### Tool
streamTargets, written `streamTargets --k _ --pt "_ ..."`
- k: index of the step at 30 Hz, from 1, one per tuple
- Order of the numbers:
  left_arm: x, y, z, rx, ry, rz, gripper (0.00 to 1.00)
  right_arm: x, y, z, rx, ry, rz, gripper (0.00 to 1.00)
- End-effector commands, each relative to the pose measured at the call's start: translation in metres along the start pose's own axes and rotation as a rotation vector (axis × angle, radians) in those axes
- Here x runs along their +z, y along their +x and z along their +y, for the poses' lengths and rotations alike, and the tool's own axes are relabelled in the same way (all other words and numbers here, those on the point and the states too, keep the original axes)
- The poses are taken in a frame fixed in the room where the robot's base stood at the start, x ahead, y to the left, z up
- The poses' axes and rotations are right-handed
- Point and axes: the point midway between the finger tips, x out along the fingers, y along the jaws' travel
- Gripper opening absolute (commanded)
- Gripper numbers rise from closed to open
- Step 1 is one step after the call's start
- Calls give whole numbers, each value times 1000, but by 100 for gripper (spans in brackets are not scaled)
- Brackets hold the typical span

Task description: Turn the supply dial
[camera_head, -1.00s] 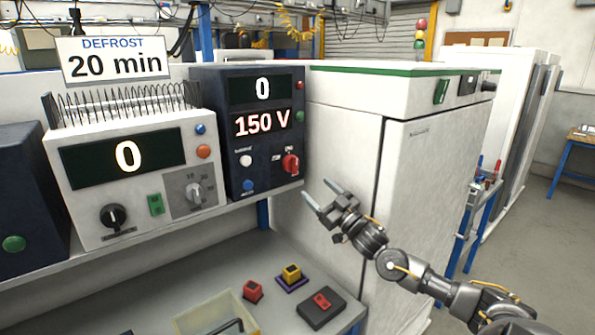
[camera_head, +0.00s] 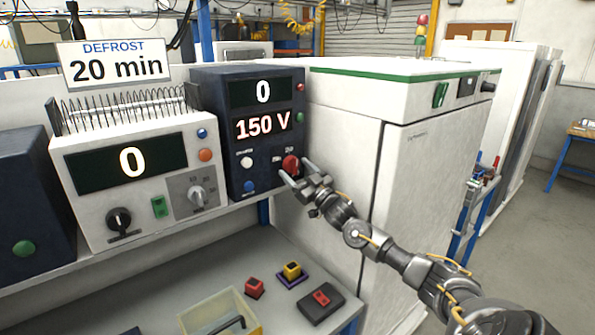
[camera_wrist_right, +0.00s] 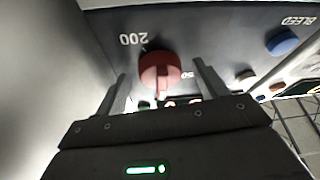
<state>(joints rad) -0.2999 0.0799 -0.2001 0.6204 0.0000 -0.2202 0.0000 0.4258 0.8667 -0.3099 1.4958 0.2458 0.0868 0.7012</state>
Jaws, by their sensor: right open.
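The red dial (camera_head: 290,163) is at the lower right of the dark blue supply unit (camera_head: 235,88), whose screens read 0 and 150 V. My right gripper (camera_head: 297,172) is at the front of this dial. In the right wrist view the red dial (camera_wrist_right: 159,71) lies between the two spread fingers of my right gripper (camera_wrist_right: 162,82), with a gap on each side. A "200" mark shows beside it. The gripper is open and holds nothing. My left gripper is not in view.
A white unit (camera_head: 135,178) with a black knob and a grey dial stands to the left. A tall white cabinet (camera_head: 420,180) stands close on the right. Below, a bench (camera_head: 225,258) carries small coloured blocks, a dark box with a red switch (camera_head: 320,300) and a clear bin.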

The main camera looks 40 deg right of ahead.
Motion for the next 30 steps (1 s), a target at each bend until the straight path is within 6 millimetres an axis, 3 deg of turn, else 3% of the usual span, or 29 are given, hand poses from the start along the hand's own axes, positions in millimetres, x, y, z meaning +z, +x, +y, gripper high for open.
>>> streamTargets --k 2,12,17,24,30 --pt "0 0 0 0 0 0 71 0 0 0 0 0 0 71" --pt "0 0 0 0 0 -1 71 0 0 0 0 0 0 27" --pt "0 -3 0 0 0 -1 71 -2 0 -1 20 46 2 27" --pt "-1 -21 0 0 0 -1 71 -5 2 -5 132 318 2 27" --pt "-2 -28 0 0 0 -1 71 -3 1 -6 186 445 1 27"
